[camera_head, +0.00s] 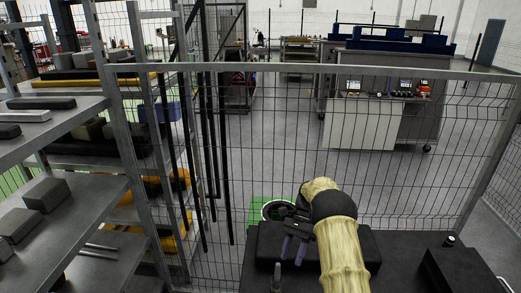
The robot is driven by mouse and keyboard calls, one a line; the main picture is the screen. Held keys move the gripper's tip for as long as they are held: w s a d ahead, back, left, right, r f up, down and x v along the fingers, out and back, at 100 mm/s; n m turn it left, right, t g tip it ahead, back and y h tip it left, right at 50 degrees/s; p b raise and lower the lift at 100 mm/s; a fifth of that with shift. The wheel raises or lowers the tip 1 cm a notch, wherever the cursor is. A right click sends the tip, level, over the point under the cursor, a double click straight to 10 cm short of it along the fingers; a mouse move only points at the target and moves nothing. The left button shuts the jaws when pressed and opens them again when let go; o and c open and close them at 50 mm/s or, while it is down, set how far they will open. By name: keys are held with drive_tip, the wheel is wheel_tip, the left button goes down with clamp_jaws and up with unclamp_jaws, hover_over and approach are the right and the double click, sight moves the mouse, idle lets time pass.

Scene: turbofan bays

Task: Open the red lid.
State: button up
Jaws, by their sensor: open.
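No red lid can be made out in the head view. My gripper (292,254) is at the lower middle, at the end of my pale yellow sleeved arm. Its two purplish fingers are apart, with nothing seen between them. They show in front of a dark block-like shape (350,245), and I cannot tell whether they touch it. My arm and its black wrist hide part of what lies behind.
A wire mesh fence (400,180) crosses the view ahead. A grey metal shelf rack (75,222) with dark blocks stands close on the left. A round white-rimmed thing (268,209) shows over green floor. Beyond the fence stands a workbench (360,132) amid open grey floor.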

drive_tip(key=s+d+r+n+t+h+b, duration=0.1)
drive_tip(key=s+n+t+h+b, duration=0.3)
drive_tip(key=s, duration=1.7)
drive_tip(key=r+n+t+b, duration=0.1)
drive_tip(key=n+t+b, duration=0.4)
drive_tip(key=n+t, duration=0.1)
drive_tip(key=shift+s+d+n+t+h+b, duration=0.3)
drive_tip(key=shift+n+t+b, duration=0.1)
drive_tip(key=shift+n, duration=0.3)
drive_tip(key=shift+s, duration=0.25)
clamp_jaws()
drive_tip(key=shift+a, duration=0.15)
